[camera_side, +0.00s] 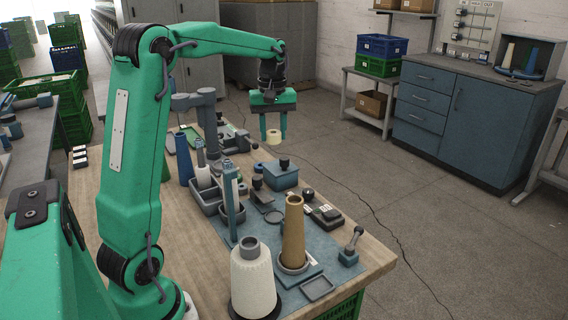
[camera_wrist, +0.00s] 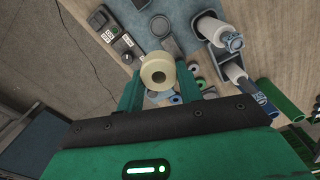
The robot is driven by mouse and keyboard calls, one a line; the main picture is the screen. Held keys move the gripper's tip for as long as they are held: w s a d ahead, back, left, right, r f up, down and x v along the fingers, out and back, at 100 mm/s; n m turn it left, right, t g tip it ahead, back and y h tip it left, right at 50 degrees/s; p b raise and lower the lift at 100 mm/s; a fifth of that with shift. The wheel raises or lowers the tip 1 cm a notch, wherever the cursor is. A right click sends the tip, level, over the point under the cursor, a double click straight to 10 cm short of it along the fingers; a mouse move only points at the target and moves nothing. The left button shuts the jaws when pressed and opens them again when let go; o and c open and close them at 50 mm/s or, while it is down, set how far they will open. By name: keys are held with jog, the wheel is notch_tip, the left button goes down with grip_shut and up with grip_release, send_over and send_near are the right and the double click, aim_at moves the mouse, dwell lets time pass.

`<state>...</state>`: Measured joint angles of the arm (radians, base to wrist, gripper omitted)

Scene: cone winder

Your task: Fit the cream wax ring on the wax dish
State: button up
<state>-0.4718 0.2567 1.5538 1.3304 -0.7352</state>
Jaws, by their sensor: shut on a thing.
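My gripper (camera_side: 273,134) hangs above the far part of the bench in the side view, fingers pointing down. It is shut on the cream wax ring (camera_side: 273,137), a short pale ring with a hole through its middle. In the wrist view the ring (camera_wrist: 152,77) sits between the two green fingertips of my gripper (camera_wrist: 159,88), clear of the bench. I cannot single out the wax dish with certainty. A dark round dish-like part (camera_wrist: 160,25) on a grey arm lies beyond the ring in the wrist view.
A tan cone (camera_side: 293,232) and a cream yarn cone (camera_side: 253,280) stand at the near end of the bench. A blue post (camera_side: 232,205), grey bins (camera_side: 207,197) and a blue box (camera_side: 281,174) crowd the middle. Small rings (camera_wrist: 201,83) lie below my gripper.

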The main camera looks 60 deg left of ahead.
send_over(275, 215)
notch_tip(275, 215, down, 20)
jog(key=shift+s+r, duration=0.1)
jog(key=shift+r, duration=0.15)
jog(key=shift+f, duration=0.1)
jog(key=shift+f, duration=1.7)
jog(key=shift+f, duration=0.8)
dwell(1.4)
jog(key=o, duration=1.5)
jog(key=shift+r, duration=0.15)
jog(key=shift+r, duration=3.85)
